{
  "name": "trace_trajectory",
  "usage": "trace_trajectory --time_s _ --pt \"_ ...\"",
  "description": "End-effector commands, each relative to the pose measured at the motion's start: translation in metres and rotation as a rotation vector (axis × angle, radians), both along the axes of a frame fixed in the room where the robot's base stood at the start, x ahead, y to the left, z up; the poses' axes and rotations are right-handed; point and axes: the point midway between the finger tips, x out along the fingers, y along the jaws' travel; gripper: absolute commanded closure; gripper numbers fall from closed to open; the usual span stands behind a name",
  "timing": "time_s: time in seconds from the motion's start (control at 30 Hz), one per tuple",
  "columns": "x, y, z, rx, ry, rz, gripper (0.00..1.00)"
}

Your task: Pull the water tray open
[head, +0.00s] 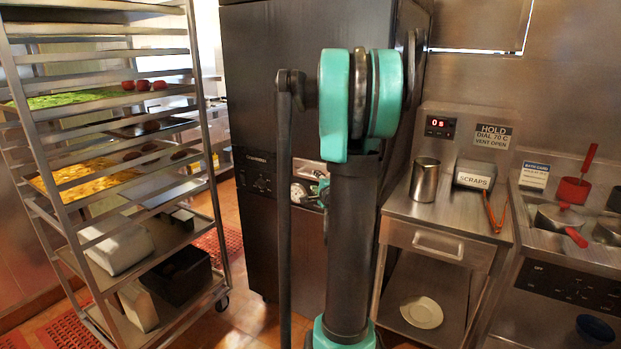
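No part in view can be told for certain as the water tray. A dark, tall appliance (258,90) with a control panel on its front stands behind my arm, and my arm hides much of that front. A steel drawer front (438,245) with a bar handle sits closed under the counter to the right. My gripper (306,190) appears to show only in part, as small metal and teal pieces just left of my upright arm link, in front of the dark appliance. Its fingers are too small and hidden to read, and whether it touches anything cannot be told.
A wheeled steel rack (205,150) with trays of food fills the left. The counter (448,212) bears a steel canister (425,180), a scraps bin (474,176) and red tongs (495,212). A plate (421,313) lies on the lower shelf. Fryer baskets (558,219) are far right.

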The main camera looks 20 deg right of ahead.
Motion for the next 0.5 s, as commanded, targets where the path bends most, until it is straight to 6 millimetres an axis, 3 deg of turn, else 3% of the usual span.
trace_trajectory --time_s 0.3,0.5 --pt "0.056 -0.006 -0.008 0.0 0.0 0.001 0.64" --pt "0.072 -0.008 -0.01 -0.001 0.0 0.0 0.64"
